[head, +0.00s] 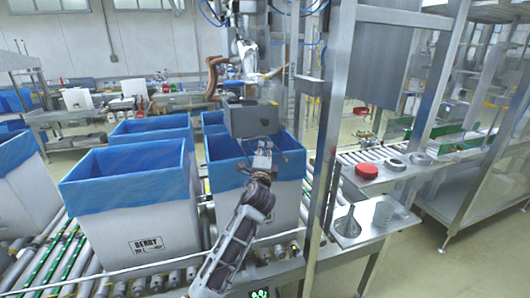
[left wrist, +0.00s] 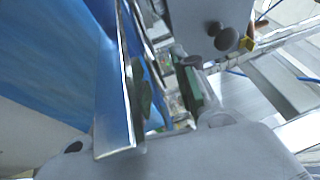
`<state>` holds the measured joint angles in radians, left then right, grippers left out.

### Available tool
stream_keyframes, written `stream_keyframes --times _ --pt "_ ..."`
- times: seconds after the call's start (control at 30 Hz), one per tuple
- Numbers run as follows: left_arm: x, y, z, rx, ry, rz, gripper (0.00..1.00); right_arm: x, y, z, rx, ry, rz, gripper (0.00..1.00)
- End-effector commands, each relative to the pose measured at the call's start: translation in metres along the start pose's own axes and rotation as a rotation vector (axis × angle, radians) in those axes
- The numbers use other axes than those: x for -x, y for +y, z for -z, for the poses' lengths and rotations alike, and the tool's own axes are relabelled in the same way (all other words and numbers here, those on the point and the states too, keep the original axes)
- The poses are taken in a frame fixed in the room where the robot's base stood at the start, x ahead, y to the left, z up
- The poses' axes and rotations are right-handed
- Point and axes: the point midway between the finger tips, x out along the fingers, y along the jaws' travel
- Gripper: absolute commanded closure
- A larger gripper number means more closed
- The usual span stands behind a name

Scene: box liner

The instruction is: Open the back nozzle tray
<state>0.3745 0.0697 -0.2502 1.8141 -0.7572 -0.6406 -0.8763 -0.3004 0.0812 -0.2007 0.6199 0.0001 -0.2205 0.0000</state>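A dark grey box-shaped part (head: 252,120), which looks like the nozzle tray, sits above the rear edge of a blue-lined box in the head view. My left gripper (head: 263,150) is just below and in front of it; contact cannot be told. In the left wrist view, my left gripper's green-padded fingers (left wrist: 168,92) stand apart, with background visible between them. A bright metal panel edge (left wrist: 118,85) runs close beside the left finger. Whether this panel belongs to the tray is unclear. My right gripper is not in view.
Several white boxes with blue liners (head: 135,200) stand on a roller conveyor (head: 60,262). A metal post (head: 325,130) rises right of my left arm. A steel side table (head: 385,178) carries a red round lid (head: 366,171) and grey rings. Open floor lies at the lower right.

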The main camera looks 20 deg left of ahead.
Motion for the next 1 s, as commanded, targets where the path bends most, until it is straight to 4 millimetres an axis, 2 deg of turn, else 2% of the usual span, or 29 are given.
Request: stream_keyframes --times 0.33,0.57,1.0 --pt "-0.0015 0.0001 0.0001 0.0 0.0 0.0 0.71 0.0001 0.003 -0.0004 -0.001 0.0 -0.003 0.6" --pt "-0.0014 0.0001 0.0001 0.0 0.0 0.0 1.0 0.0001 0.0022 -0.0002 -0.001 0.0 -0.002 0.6" --pt "-0.0012 -0.0011 0.0002 0.001 0.001 0.002 1.0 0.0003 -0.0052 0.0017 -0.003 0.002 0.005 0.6"
